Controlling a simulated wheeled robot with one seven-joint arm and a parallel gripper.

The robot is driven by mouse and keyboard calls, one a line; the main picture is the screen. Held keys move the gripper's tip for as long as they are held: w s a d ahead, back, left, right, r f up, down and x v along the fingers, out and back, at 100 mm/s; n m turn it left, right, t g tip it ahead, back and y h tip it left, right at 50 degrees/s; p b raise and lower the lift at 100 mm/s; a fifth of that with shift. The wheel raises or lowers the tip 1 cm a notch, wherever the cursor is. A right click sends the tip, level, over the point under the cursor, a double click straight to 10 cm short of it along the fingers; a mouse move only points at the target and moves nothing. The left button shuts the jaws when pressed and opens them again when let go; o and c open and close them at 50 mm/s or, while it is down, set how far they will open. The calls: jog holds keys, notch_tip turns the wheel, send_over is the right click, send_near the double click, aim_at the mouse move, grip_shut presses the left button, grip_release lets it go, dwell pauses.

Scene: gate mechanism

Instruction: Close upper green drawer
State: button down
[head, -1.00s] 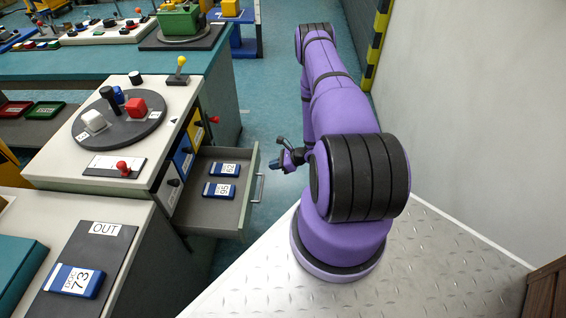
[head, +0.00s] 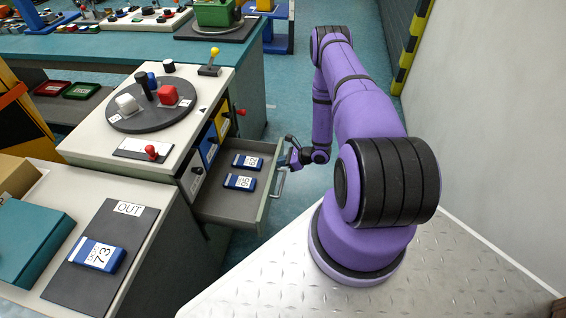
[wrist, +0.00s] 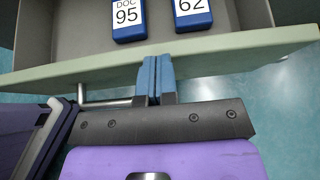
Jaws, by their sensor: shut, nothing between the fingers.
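The open drawer (head: 224,205) has a grey inside and a pale green front panel (head: 268,192) with a metal handle (head: 282,184). It sticks out to the right from the cabinet. Two blue blocks lie in it, one marked 95 (head: 239,182) and one marked 62 (head: 247,162). My gripper (head: 292,158) is at the outer side of the front panel, near its far end. In the wrist view my shut blue fingers (wrist: 158,68) overlap the green panel edge (wrist: 225,48), beside the handle (wrist: 105,101). I cannot tell whether they touch it.
The cabinet top carries a dark round plate (head: 152,110) with knobs, a red-knobbed lever (head: 151,152) and a yellow-knobbed lever (head: 214,55). Blue (head: 209,146) and yellow (head: 222,119) fronts are beside the open drawer. A wall stands at right; open floor lies beyond the drawer.

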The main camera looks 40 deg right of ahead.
jog(key=w+a, duration=1.5)
jog(key=w, duration=0.4)
jog(key=shift+w+a, duration=0.2)
jog(key=shift+w, duration=0.2)
jog(key=shift+r, duration=0.15)
